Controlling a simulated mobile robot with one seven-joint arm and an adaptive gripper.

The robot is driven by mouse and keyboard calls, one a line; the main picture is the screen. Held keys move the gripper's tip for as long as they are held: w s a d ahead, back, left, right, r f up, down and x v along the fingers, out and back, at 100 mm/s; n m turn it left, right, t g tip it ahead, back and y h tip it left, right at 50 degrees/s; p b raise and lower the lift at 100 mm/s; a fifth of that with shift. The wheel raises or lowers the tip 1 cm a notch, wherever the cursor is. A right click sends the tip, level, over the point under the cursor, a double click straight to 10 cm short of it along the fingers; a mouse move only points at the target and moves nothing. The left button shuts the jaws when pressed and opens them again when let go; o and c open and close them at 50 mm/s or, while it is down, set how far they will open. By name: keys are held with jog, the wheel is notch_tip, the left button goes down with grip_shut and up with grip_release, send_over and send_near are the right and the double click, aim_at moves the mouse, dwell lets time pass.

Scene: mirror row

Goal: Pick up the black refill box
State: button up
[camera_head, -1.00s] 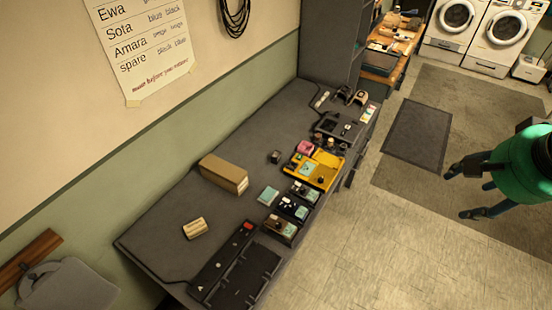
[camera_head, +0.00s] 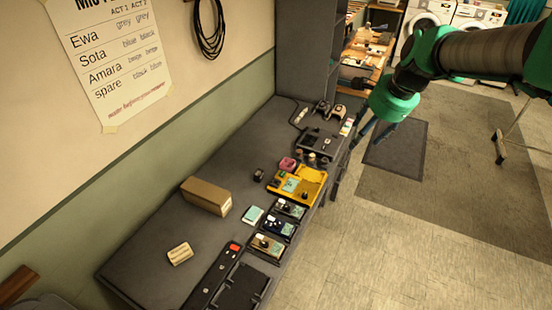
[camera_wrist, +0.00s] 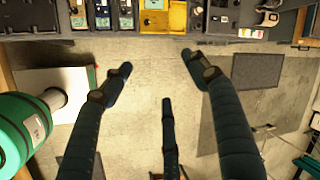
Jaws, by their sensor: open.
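A small black box (camera_head: 258,175) stands on the dark desk, left of the yellow tray and near a pink item; it looks like the refill box, but its label is too small to read. I cannot pick it out in the wrist view. My gripper (camera_head: 364,138) is off the desk's right side, above the floor and apart from everything. In the wrist view its fingers (camera_wrist: 156,64) are spread and empty, with bare floor between them and the desk edge at the top.
The yellow tray (camera_head: 312,189) holds small items, with several small device units in front of it. A brown carton (camera_head: 205,197) and a tan block (camera_head: 180,254) lie on the desk (camera_head: 160,225). A dark cabinet (camera_head: 303,60) rises at the far end.

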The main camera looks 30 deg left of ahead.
jog(key=w+a+f+m+g, duration=0.1)
jog(key=w+a+f+m, duration=0.2)
jog(key=a+f, duration=1.1)
jog(key=w+a+f+m+g+y, duration=0.1)
jog(key=w+a+f+m, duration=0.3)
jog(key=a+f, duration=1)
jog(key=a+g, duration=0.1)
jog(key=a, duration=0.5)
jog(key=shift+w+a+m, duration=0.3)
jog(key=shift+w, duration=0.1)
jog(key=shift+f, duration=0.15)
jog(key=b, duration=0.2)
send_over(259, 173)
jog(key=d, duration=0.2)
jog(key=shift+w+f, duration=0.15)
jog(key=shift+f, duration=1.8)
jog(key=shift+w+f, duration=0.1)
jog(key=shift+f, duration=1.8)
jog(key=shift+b+x, duration=1)
jog(key=shift+x, duration=1.65)
jog(key=shift+s, duration=0.15)
